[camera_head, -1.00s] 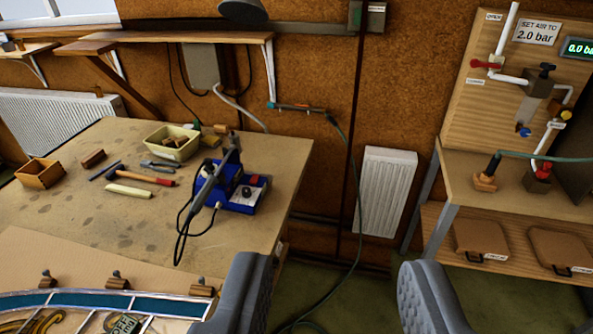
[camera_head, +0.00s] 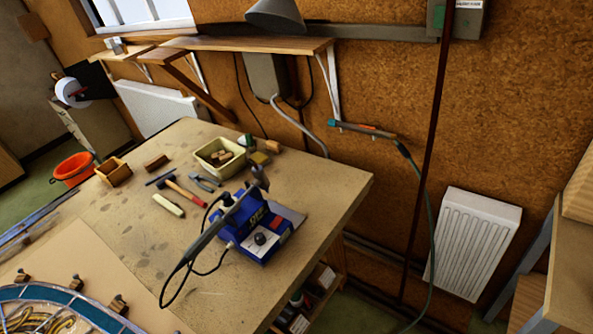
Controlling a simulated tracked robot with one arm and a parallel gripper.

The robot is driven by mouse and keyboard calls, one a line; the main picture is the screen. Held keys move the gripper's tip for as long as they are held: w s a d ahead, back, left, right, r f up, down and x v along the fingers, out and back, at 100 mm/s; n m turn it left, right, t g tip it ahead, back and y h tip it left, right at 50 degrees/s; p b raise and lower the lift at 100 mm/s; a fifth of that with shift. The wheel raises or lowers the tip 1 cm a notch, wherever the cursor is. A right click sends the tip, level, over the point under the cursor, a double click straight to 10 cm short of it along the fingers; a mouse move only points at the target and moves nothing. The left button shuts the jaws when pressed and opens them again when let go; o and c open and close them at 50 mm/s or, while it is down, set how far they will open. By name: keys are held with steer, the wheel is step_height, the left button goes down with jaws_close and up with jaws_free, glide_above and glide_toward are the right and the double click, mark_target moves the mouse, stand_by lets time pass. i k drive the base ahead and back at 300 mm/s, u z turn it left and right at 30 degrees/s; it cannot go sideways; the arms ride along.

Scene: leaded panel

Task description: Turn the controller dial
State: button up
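The controller is a blue soldering station (camera_head: 262,252) on the workbench, with a pale front face. Its black round dial (camera_head: 260,238) shows on that face, and its setting is too small to read. A red patch sits near the dial's upper right. A soldering iron (camera_head: 215,232) rests in the stand at the station's left, with its black cable looping down over the bench. My gripper is out of this view, so its opening and its distance to the dial cannot be seen.
On the workbench (camera_head: 330,205) lie a red-handled hammer (camera_head: 185,193), pliers (camera_head: 206,180), a cream tray (camera_head: 219,153) and a wooden box (camera_head: 113,171). The leaded panel (camera_head: 60,295) is at the lower left. A white radiator (camera_head: 473,243) is on the right wall.

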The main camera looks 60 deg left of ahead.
mark_target(259, 238)
steer(key=u, duration=0.4)
steer(key=i, duration=1.25)
steer(key=u, duration=0.7)
